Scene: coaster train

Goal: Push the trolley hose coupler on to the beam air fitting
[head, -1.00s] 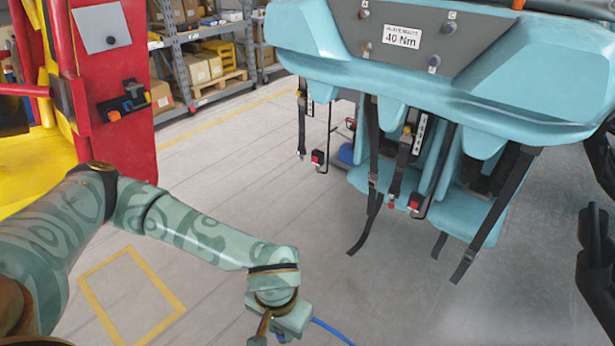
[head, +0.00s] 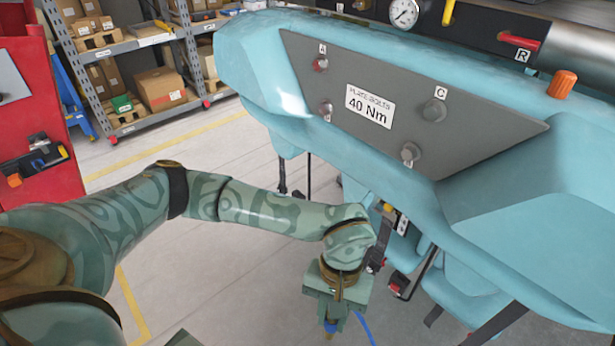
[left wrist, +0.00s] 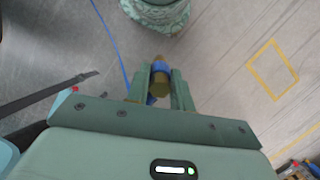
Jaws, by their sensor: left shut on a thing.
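My left gripper (head: 332,312) hangs low in front of the blue coaster car, fingers pointing down. In the left wrist view its two fingers (left wrist: 160,88) are shut on the hose coupler (left wrist: 160,90), which has a brass-coloured end and blue parts. The blue hose (left wrist: 115,45) runs off across the floor; a piece also shows beside the gripper in the head view (head: 364,328). The dark beam (head: 480,40) lies behind the car at top right, well away from the coupler. I cannot make out the air fitting on it. My right gripper is out of view.
The blue car (head: 250,60) with its grey "40 Nm" plate (head: 300,50) fills the right side, close to my left arm. The beam carries a gauge (head: 404,13), a yellow lever (head: 448,12) and a red lever (head: 520,41). Shelves (head: 190,45) stand at back left.

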